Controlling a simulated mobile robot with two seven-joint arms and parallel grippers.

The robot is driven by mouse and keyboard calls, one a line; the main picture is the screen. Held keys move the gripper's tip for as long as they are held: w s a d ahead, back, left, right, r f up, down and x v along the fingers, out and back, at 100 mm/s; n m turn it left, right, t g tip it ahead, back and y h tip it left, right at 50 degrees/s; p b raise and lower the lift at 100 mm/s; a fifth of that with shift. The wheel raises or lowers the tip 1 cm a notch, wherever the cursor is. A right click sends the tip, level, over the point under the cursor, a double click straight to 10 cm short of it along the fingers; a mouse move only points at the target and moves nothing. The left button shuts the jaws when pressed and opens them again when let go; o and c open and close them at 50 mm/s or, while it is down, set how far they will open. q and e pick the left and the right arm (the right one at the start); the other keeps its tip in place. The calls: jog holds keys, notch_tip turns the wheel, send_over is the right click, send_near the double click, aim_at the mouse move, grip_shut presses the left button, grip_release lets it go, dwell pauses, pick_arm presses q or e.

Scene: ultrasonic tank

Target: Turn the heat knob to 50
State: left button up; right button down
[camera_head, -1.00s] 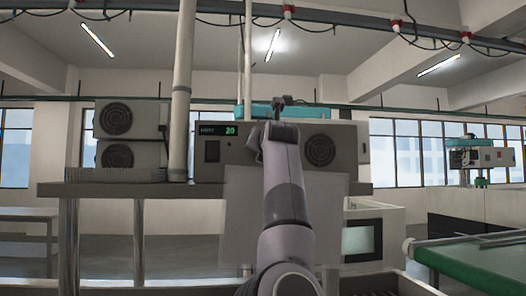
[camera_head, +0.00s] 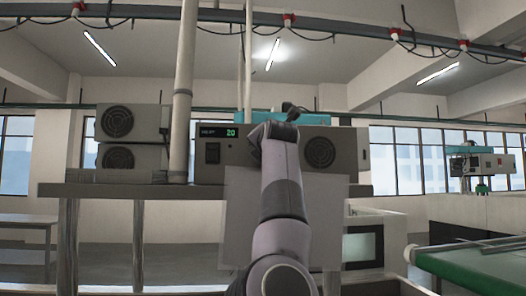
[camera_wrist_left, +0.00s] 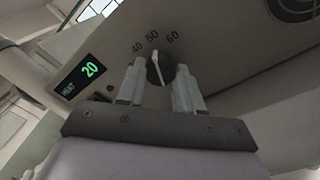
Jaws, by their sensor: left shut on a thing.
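The heat knob (camera_wrist_left: 153,74) is a small dark round knob with a white line across it, on the grey front panel of the tank unit (camera_head: 235,172). In the left wrist view the line's upper end lies just below the printed 50, between 40 and 60. The green display (camera_wrist_left: 90,70) reads 20; it also shows in the head view (camera_head: 231,132). My left gripper (camera_wrist_left: 160,67) has one finger on each side of the knob and is shut on it. In the head view my own wrist hides the knob and the fingertips. My right gripper is not in view.
The unit stands on a grey shelf (camera_head: 100,190) beside two stacked fan boxes (camera_head: 117,138). A vertical pole (camera_head: 181,95) rises just left of the display. A round vent (camera_head: 320,152) is right of my wrist. A green conveyor (camera_head: 475,265) is at the lower right.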

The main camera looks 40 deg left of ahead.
pick_arm(q)
jog(key=shift+r, duration=0.1)
jog(key=o, duration=1)
jog(key=shift+o, duration=0.2)
jog(key=shift+d, duration=0.1)
jog(key=shift+s+d+f+b, duration=0.2)
jog(key=shift+d+b, duration=0.1)
jog(key=shift+b, duration=0.1)
jog(key=b+v, duration=0.2)
jog(key=v, duration=0.4)
jog(key=shift+s+r+b, duration=0.15)
jog(key=shift+r+b, duration=0.05)
jog(key=shift+b, duration=0.15)
jog(key=shift+d, duration=0.15)
